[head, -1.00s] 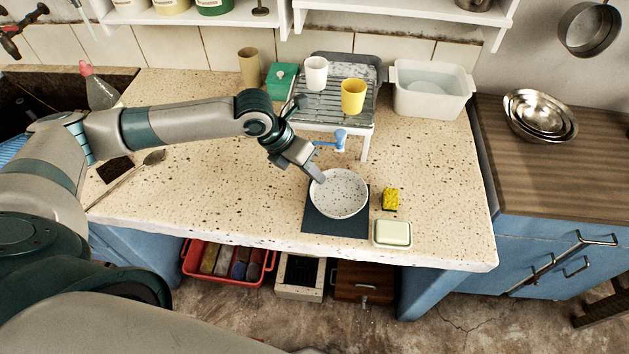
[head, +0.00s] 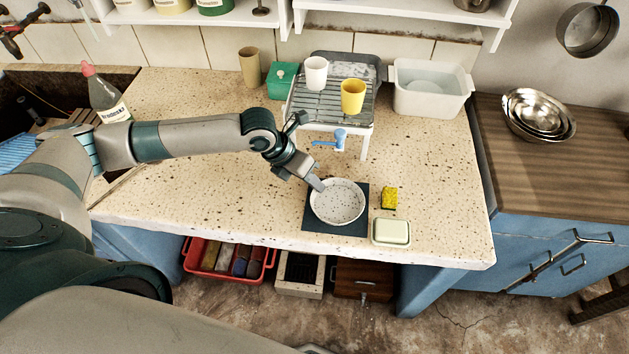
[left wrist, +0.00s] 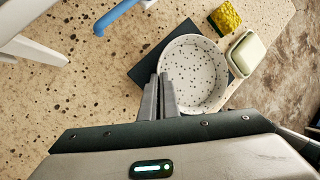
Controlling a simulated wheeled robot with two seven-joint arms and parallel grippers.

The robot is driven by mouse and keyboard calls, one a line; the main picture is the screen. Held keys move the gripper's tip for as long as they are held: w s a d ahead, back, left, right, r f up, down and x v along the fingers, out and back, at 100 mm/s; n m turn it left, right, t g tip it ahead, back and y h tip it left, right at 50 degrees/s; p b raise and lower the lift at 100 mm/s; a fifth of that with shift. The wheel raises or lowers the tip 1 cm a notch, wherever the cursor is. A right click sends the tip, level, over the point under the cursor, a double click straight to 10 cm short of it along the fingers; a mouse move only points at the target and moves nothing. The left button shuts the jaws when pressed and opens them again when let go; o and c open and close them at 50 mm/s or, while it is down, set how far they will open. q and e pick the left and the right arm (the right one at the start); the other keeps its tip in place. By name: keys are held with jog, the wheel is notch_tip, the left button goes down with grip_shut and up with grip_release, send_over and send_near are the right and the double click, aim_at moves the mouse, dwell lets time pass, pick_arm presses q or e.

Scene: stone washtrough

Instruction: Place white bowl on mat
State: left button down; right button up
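The white speckled bowl (head: 337,201) is upright over the dark square mat (head: 312,223), with mat showing around its lower and left sides. Whether its base touches the mat is hard to tell. My left gripper (head: 318,185) is at the bowl's upper-left rim. In the left wrist view, the two grey fingers (left wrist: 160,97) are close together with the rim of the bowl (left wrist: 195,72) between them, and the mat (left wrist: 148,66) shows beside it. My right gripper is not in view.
A yellow sponge (head: 389,198) and a pale green soap dish (head: 391,232) lie right of the mat. Behind stand a rack (head: 330,112) with cups and a blue-handled item (head: 334,141). A bottle (head: 106,98) is at left. The counter left of the mat is clear.

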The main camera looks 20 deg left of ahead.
pick_arm(q)
jog(key=c, duration=2)
grip_release()
jog(key=shift+b+v, duration=1.05)
jog(key=shift+v, duration=5.05)
jog(key=shift+w, duration=0.1)
